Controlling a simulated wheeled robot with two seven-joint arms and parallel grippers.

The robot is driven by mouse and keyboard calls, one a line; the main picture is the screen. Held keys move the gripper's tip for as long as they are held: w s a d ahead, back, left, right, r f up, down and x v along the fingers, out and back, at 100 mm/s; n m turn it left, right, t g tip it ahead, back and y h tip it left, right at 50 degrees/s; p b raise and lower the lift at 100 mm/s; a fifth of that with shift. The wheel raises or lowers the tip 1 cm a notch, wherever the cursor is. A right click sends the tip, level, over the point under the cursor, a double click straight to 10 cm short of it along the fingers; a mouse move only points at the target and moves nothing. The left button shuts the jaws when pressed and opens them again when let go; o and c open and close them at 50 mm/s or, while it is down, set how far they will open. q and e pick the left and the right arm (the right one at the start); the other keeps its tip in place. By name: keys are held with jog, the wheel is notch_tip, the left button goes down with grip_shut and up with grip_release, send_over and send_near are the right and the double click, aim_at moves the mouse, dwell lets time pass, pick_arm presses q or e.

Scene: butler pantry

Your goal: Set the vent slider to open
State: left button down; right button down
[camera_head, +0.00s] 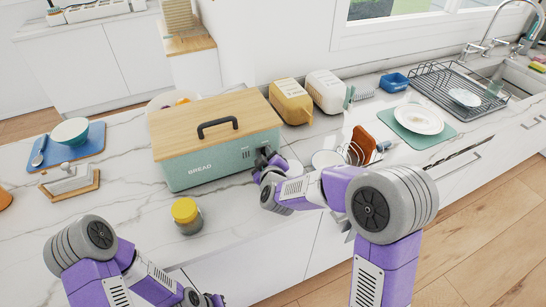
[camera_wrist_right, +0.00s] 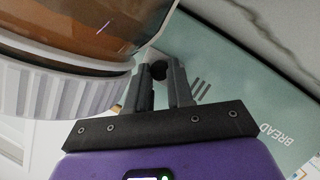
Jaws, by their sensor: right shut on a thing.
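The teal bread bin (camera_head: 215,150) with a wooden lid and black handle stands on the counter; its BREAD lettering also shows on its teal face in the wrist view (camera_wrist_right: 235,85). Dark vent slots (camera_wrist_right: 198,90) show beside my right fingers. My right gripper (camera_head: 266,160) is at the right end of the bin's front. The slider's track is mostly hidden by the fingers. My left gripper (camera_head: 207,299) is low at the bottom edge, away from the bin; its jaws are unclear.
A yellow-lidded jar (camera_head: 187,215) stands in front of the bin. A wire rack (camera_head: 355,152) with an orange-brown item is right of my right gripper. A blue tray (camera_head: 68,148) with a bowl lies left.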

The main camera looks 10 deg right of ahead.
jog(key=shift+d, duration=0.15)
jog(key=c, duration=1)
grip_release()
jog(key=shift+d, duration=0.1)
jog(key=p+v, duration=0.1)
jog(key=v, duration=0.6)
jog(key=shift+s+r+p, duration=0.15)
jog(key=shift+s+p, duration=0.1)
jog(key=shift+p, duration=0.05)
